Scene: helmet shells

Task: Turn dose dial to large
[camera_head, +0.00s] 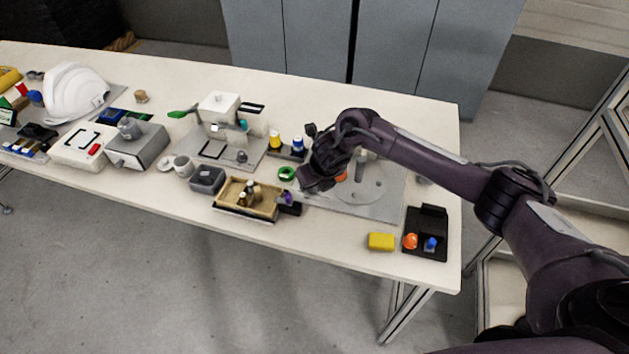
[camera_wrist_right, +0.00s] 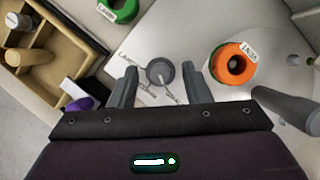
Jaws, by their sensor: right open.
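The dose dial (camera_wrist_right: 160,71) is a small round grey knob on a light plate with marks and small labels beside it, in the right wrist view. I cannot read the labels or tell its setting. My right gripper (camera_wrist_right: 159,80) is open, with one finger on each side of the knob; gaps show between fingers and knob. In the head view my right gripper (camera_head: 313,184) points down at the left part of a grey plate (camera_head: 379,208) and hides the dial. My left gripper is not in view.
An orange ring (camera_wrist_right: 233,64) lies right of the fingers and a green ring (camera_wrist_right: 119,9) beyond them. A wooden tray (camera_wrist_right: 63,85) with bottles stands left. A yellow block (camera_head: 381,242) and a black holder (camera_head: 425,246) are near the table's right end.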

